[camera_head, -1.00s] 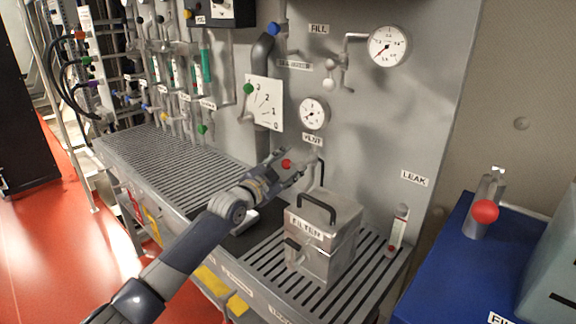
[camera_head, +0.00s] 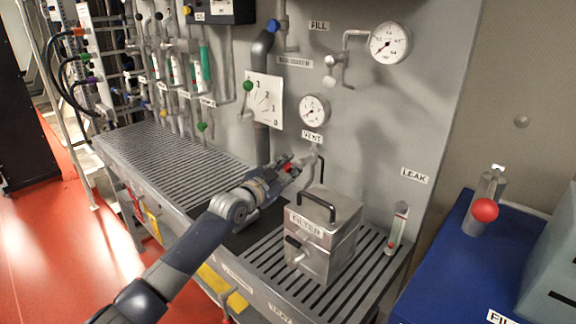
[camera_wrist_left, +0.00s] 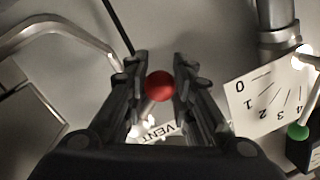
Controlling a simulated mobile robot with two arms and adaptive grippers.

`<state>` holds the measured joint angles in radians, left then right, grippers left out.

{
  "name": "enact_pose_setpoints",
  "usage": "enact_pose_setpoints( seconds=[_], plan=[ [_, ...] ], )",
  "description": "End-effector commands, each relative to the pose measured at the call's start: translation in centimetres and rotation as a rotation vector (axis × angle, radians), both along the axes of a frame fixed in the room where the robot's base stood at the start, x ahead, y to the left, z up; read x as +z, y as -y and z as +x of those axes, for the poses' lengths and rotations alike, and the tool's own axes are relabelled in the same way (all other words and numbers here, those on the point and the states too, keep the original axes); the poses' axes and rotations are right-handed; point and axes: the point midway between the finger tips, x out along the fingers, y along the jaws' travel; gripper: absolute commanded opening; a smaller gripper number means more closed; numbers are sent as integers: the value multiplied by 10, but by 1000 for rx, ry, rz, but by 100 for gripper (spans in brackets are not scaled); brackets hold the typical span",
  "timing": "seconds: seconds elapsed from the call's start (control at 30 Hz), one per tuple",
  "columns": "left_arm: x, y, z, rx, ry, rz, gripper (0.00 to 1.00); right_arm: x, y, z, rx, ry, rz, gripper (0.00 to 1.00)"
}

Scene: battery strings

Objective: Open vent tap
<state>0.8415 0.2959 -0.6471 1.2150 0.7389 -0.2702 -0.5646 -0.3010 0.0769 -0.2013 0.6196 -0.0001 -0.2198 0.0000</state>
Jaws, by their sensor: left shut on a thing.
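The vent tap's red ball knob (camera_head: 288,168) is by the grey panel, just below the VENT label (camera_head: 312,136). My left gripper (camera_head: 293,165) is at the tap, with its fingers around the knob. In the left wrist view the red knob (camera_wrist_left: 160,86) sits between the two fingers of the gripper (camera_wrist_left: 160,80), which are shut on it. The VENT label shows upside down below the knob there. The tap's body is mostly hidden behind the fingers. My right gripper is not in view.
A metal FILTER box (camera_head: 322,240) with a black handle stands on the slatted shelf, right of my gripper. A round gauge (camera_head: 314,109) is above the tap. A green-knobbed lever (camera_head: 247,86) and white scale plate (camera_head: 265,100) are to its left. The LEAK indicator (camera_head: 397,228) stands right.

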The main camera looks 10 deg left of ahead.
Motion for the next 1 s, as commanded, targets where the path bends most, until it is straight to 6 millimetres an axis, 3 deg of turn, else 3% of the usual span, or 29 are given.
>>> enact_pose_setpoints(
  seconds=[0.03, 0.5, 1.0],
  plan=[
    [14, 1, 1, 0, 0, -48, 0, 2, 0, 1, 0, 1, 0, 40],
    [4, 8, -4, 0, -170, -283, 0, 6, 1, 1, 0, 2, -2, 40],
    [2, 8, -5, 1, -207, -332, 0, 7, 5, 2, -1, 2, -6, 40]
  ],
)
